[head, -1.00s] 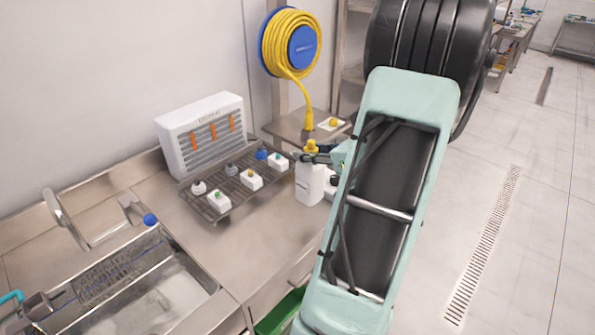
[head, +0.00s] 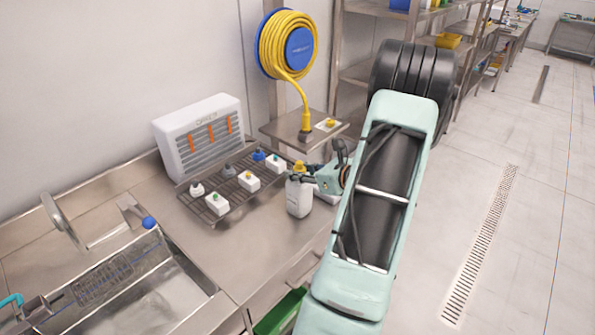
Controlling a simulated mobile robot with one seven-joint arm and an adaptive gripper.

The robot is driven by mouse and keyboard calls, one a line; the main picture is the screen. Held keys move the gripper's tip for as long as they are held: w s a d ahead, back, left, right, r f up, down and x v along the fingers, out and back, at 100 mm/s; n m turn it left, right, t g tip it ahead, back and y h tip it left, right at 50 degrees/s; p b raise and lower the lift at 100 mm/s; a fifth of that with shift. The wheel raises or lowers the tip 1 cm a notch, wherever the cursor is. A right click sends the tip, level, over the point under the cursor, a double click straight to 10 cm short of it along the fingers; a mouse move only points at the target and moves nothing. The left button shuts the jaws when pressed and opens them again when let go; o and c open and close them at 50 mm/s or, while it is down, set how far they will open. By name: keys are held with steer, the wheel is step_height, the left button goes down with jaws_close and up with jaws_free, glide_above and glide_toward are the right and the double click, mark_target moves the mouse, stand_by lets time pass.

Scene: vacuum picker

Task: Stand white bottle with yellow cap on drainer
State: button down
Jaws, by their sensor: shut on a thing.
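The white bottle with the yellow cap (head: 299,198) is upright at the right end of the steel counter, just right of the drainer. My gripper (head: 310,175) reaches in from the right and is shut on the bottle near its neck. The fingers are small in this view, and I cannot tell whether the bottle's base touches the counter. The drainer (head: 226,214) is a dark wire rack on the counter. Several small white and grey bottles with coloured caps stand on it, including green, blue and yellow-orange ones.
A white unit with orange strips (head: 200,135) stands behind the drainer. A sink (head: 150,290) is at the lower left, with a blue knob (head: 149,222) near its edge. A yellow hose reel (head: 287,45) hangs above a small steel shelf (head: 290,128). Counter in front of the drainer is clear.

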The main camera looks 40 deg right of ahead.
steer(key=c, duration=2)
jaws_free()
steer(key=shift+f, duration=0.15)
steer(key=o, duration=0.4)
steer(key=shift+r, duration=0.25)
steer(key=b+v, duration=0.1)
steer(key=v, duration=1.1)
steer(key=shift+a+b, duration=0.1)
steer(key=shift+b, duration=0.2)
